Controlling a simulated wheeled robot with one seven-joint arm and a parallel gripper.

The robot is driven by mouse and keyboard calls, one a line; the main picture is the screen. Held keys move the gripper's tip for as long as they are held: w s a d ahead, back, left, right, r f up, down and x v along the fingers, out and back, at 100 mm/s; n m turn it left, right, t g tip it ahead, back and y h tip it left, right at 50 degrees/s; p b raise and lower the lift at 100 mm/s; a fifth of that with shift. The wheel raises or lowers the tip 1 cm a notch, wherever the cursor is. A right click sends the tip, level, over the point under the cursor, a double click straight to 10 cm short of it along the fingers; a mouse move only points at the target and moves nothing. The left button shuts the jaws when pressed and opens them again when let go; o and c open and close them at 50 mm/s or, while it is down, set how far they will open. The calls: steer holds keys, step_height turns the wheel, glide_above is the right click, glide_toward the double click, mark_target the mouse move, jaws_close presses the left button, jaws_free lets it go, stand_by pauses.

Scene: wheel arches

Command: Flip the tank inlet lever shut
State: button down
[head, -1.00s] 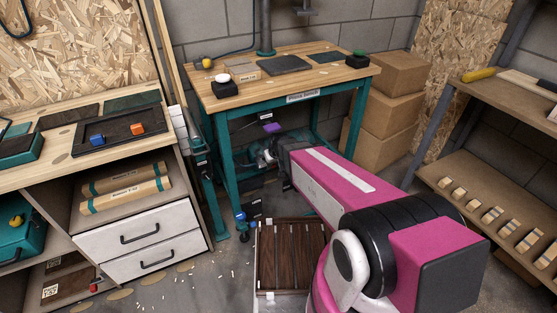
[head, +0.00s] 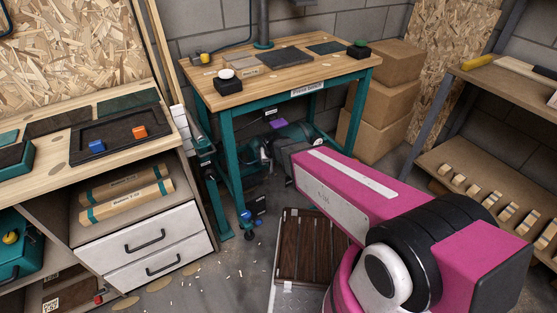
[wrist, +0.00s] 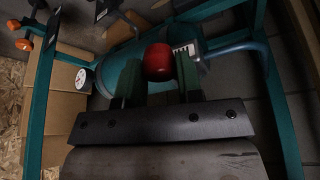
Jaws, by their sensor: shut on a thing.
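In the wrist view a red rounded knob (wrist: 158,62) sits between the two dark green fingers of my gripper (wrist: 158,80), which is shut on it. I take it for the tank inlet lever's handle; the rest of the lever is hidden behind the fingers. The teal tank (wrist: 116,58) lies just behind the knob, with a white marked plate on its right part. In the head view the tank (head: 293,134) lies under the press bench, and my arm reaches in there. My gripper is small and unclear in that view.
The press bench's teal legs (head: 229,160) and rails stand close around my gripper. A round white gauge (wrist: 83,77) is left of the tank. Cardboard boxes (head: 383,100) stand right of the bench.

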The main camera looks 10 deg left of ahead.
steer(key=shift+w+f, duration=0.1)
stand_by(0.4)
steer(key=c, duration=0.8)
jaws_free()
steer(key=shift+s+r, duration=0.25)
steer(key=shift+r, duration=0.25)
steer(key=s+d, duration=0.1)
steer(key=s, duration=0.3)
steer(key=s+d+r, duration=0.1)
steer(key=s, duration=0.3)
steer(key=s+d, duration=0.1)
steer(key=s, duration=0.3)
steer(key=shift+s+d+r, duration=0.1)
steer(key=shift+s+r, duration=0.1)
steer(key=shift+r, duration=0.2)
